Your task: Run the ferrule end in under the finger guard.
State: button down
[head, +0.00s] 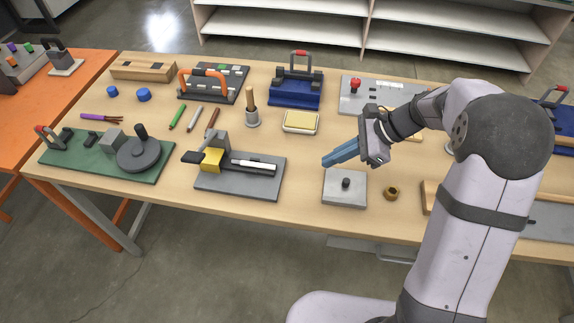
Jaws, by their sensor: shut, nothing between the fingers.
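A grey-based fixture (226,184) stands at the front middle of the table. It has a yellow block (211,158), which may be the finger guard, below a grey upright with a dark lever. A white rod-like piece (254,165) lies along the base to the right of the yellow block; its left end is close to the block. I cannot tell whether that end has a ferrule or reaches under the guard. My gripper (326,162) has blue fingers, shut and empty. It is above the table, right of the fixture and apart from the white piece.
A grey plate with a dark knob (345,196) lies below my gripper, with a brass nut (390,193) beside it. A sponge-like tray (300,122) and a wooden-handled tool (251,107) stand behind. A green-based device (90,161) is at left. Several coloured sticks (176,117) lie behind the fixture.

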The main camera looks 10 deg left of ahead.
aim_at(269, 164)
jog(key=shift+m+y, duration=0.4)
jog(key=shift+m, duration=0.2)
jog(key=x, duration=0.3)
jog(key=w+p+x, duration=0.1)
jog(key=x, duration=0.2)
jog(key=w+p+x, duration=0.1)
jog(key=x, duration=0.2)
jog(key=shift+s+a, duration=0.1)
jog(key=shift+a, duration=0.45)
jog(key=a+p, duration=0.1)
jog(key=a, duration=0.2)
jog(key=shift+f+p, duration=0.15)
jog(key=shift+p, duration=0.15)
jog(key=shift+a+f, duration=0.1)
jog(key=shift+a, duration=0.6)
jog(key=shift+a, duration=1.75)
jog(key=shift+d, duration=0.2)
